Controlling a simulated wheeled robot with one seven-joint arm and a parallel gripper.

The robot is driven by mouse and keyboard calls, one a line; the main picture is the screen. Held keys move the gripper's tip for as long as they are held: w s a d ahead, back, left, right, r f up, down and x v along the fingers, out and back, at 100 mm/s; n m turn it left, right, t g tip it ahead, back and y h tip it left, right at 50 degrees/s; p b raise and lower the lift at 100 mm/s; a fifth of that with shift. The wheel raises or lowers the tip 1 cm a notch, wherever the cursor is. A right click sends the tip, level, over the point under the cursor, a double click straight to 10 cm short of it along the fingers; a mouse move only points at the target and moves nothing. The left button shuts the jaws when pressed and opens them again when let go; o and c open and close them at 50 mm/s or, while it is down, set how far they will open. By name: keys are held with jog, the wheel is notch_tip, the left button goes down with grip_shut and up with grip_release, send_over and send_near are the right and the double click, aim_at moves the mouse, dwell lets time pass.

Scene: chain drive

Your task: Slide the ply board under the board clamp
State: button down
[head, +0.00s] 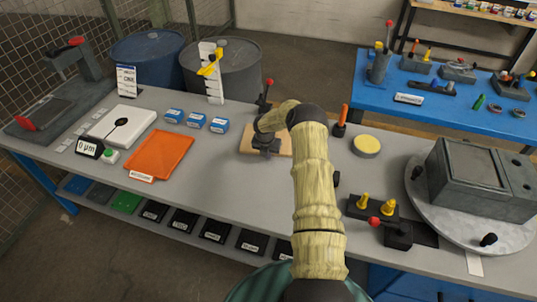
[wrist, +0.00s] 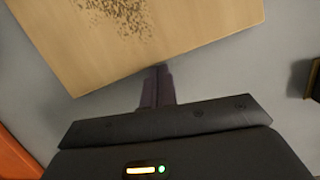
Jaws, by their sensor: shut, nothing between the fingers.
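The ply board (head: 249,144) lies flat on the grey bench, partly hidden by my arm. In the wrist view, the board (wrist: 110,40) is pale wood with a dark speckled patch and sits at an angle. What looks like the board clamp (head: 265,95), dark with a red knob, stands at the board's far side. Its foot is partly hidden, so I cannot tell whether the board is under it. My gripper (head: 266,152) is shut and empty at the board's near side. Its fingertips (wrist: 158,70) are close to the board's edge; contact is unclear.
An orange tray (head: 160,155) and several small blue boxes (head: 196,119) lie left of the board. An orange-handled tool (head: 341,120) and a round yellow-topped pad (head: 366,146) stand to the right. A grey machine block (head: 480,180) fills the right end.

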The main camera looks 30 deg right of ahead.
aim_at(265, 164)
jog(key=shift+s+a, duration=0.2)
jog(key=shift+a, duration=0.3)
jog(key=shift+s+a+r+p, duration=0.1)
jog(key=shift+s+a+p, duration=0.4)
jog(key=shift+s+a, duration=0.6)
jog(key=r, duration=0.1)
jog(key=r+b, duration=0.1)
jog(key=s+r, duration=0.1)
jog(key=shift+s+d+r, duration=0.1)
jog(key=shift+d+r, duration=0.15)
jog(key=w+b+v, duration=0.1)
jog(key=v, duration=0.5)
jog(key=shift+s+a, duration=0.3)
jog(key=shift+a, duration=0.05)
